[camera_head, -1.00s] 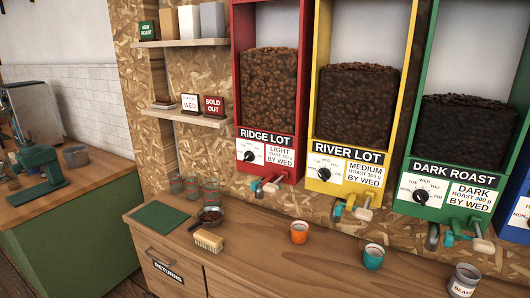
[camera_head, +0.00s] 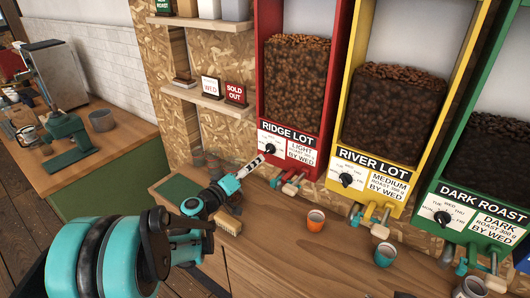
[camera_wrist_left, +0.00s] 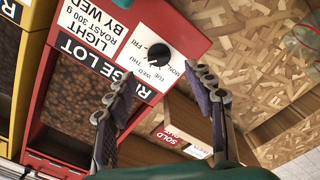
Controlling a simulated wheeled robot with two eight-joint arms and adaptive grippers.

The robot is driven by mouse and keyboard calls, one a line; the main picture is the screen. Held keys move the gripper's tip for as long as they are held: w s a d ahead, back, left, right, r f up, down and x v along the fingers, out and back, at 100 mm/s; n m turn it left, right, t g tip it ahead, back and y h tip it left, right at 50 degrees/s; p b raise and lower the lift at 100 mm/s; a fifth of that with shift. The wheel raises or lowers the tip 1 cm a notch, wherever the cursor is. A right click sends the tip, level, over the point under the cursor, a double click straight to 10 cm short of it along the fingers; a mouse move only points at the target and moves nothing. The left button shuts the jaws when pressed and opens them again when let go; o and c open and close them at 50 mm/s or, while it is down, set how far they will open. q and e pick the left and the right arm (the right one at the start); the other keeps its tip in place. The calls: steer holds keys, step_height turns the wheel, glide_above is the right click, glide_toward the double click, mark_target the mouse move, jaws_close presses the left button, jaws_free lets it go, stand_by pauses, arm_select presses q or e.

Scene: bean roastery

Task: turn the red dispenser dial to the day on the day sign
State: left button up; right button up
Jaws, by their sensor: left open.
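The red RIDGE LOT dispenser (camera_head: 293,95) has a black dial (camera_head: 270,149) on a white day plate at its lower front. The dial (camera_wrist_left: 159,55) also shows in the left wrist view, ringed by day names; I cannot tell surely which day it points to. The white day sign (camera_head: 210,86) on the lower shelf reads WED. My left gripper (camera_head: 258,164) is open and empty, just below and left of the dial. In the left wrist view its fingers (camera_wrist_left: 162,86) are spread, with the dial ahead of them, apart from it. My right gripper is out of view.
A red SOLD OUT sign (camera_head: 235,94) stands beside the day sign. The yellow RIVER LOT dispenser (camera_head: 374,160) is right of the red one. An orange cup (camera_head: 316,222), a teal cup (camera_head: 384,254) and a brush (camera_head: 228,222) sit on the wooden counter below.

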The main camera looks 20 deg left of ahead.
mark_target(267, 152)
arm_select(q)
steer(key=x, duration=0.7)
steer(key=shift+w+d+b, duration=0.1)
steer(key=shift+w+b, duration=0.15)
steer(key=shift+b, duration=0.05)
steer(key=c, duration=1.1)
